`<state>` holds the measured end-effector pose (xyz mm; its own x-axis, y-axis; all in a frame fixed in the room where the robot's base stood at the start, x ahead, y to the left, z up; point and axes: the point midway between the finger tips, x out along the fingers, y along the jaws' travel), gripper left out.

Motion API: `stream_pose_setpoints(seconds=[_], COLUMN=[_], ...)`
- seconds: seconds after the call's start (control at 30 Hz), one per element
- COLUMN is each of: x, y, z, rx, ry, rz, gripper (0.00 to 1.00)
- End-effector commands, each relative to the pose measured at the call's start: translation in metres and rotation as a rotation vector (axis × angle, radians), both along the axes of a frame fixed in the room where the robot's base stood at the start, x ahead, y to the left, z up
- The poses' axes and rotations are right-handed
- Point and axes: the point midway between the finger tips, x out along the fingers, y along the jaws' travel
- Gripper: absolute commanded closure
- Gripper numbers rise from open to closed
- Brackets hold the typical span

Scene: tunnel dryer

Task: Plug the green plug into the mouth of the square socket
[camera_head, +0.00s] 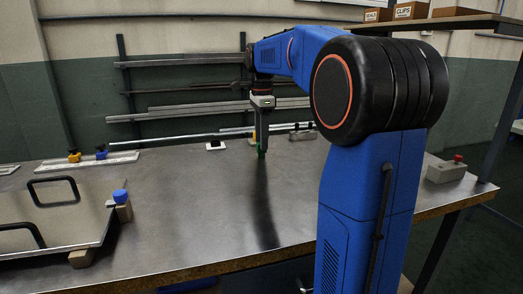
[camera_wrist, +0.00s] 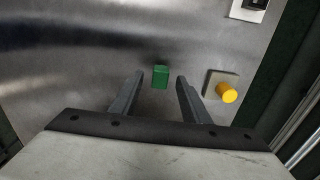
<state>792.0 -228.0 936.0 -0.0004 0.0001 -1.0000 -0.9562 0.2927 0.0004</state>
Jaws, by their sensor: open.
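The green plug (camera_head: 261,153) stands on the metal bench top below my gripper (camera_head: 262,143) in the head view. In the wrist view the green plug (camera_wrist: 160,77) shows as a small block between and just beyond the two fingertips of my gripper (camera_wrist: 160,80). The fingers are open, with a gap on each side of the plug. A small white plate with a dark middle (camera_head: 215,145), seemingly the square socket, lies left of the gripper. It is partly seen at the wrist view's upper right (camera_wrist: 250,8). Its mouth is too small to make out.
A yellow knob on a grey plate (camera_wrist: 227,93) is close to the right finger. A panel with black handles (camera_head: 60,215) and a blue-topped block (camera_head: 121,199) are at the left. A grey box with a red button (camera_head: 447,171) is at the right. The bench's middle is clear.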

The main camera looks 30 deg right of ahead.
Motion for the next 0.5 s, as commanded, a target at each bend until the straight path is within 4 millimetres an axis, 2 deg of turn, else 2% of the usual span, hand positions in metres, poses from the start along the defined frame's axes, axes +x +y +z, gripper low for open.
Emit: stream_pose_setpoints(seconds=[0.2, 0.47, 0.5], x=[0.0, 0.0, 0.0], y=[0.0, 0.0, 0.0], z=[-0.022, -0.024, -0.024], rx=[0.0, 0.0, 0.0], ry=[0.0, -0.001, -0.001], rz=[0.0, 0.0, 0.0], gripper=[0.58, 0.58, 0.65])
